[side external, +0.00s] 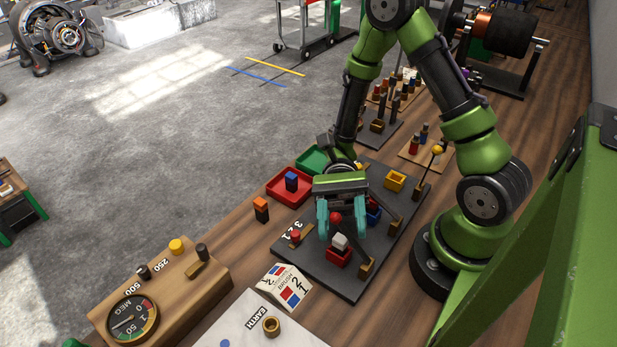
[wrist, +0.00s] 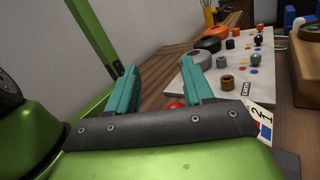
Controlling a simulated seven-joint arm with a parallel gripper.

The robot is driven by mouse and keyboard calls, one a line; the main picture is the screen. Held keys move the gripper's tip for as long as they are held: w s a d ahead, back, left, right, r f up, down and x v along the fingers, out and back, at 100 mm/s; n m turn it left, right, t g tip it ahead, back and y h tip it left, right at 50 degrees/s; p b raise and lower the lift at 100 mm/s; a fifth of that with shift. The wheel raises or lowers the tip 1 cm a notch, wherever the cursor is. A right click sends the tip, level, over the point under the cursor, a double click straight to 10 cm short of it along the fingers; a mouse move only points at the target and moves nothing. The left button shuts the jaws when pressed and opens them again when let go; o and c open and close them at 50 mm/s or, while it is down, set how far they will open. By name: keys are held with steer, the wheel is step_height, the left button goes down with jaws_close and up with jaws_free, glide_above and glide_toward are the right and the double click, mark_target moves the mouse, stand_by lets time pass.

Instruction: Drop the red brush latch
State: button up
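The red brush latch shows as a red ball knob (side external: 336,217) on a dark arm that slants from a brass post (side external: 367,267) on the slate board. A red box (side external: 338,259) with a pale grey block (side external: 340,241) in it sits just below the knob. My gripper (side external: 342,232) points down over this spot, its teal fingers apart, with the knob appearing between them. The wrist view also shows the red knob (wrist: 176,105) between the open fingers, partly hidden by the gripper body. I cannot tell whether a finger touches it.
A yellow box (side external: 395,180) and a blue box (side external: 373,215), partly hidden, are on the board. A yellow-knobbed lever (side external: 437,150) stands at its far right. Red (side external: 284,194) and green (side external: 312,160) trays lie left. A folded card (side external: 284,286) and wooden meter box (side external: 165,290) are nearer.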

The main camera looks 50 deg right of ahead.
steer(key=s+r+n+h, duration=0.1)
steer(key=s+n, duration=0.1)
steer(key=s, duration=0.5)
steer(key=w+d+r+n+t+h, duration=0.1)
steer(key=d+r+n+t+h, duration=0.15)
steer(key=d+r+h, duration=0.25)
steer(key=w+d+f+n+t+h, duration=0.1)
steer(key=w+d+n+t+h, duration=0.35)
steer(key=t+h, duration=0.2)
steer(key=w+r+t+h, duration=0.1)
steer(key=w+r+t, duration=0.6)
steer(key=r+t, duration=0.1)
steer(key=shift+d+t+h, duration=0.35)
steer(key=shift+d+t, duration=0.05)
steer(key=shift+d, duration=0.05)
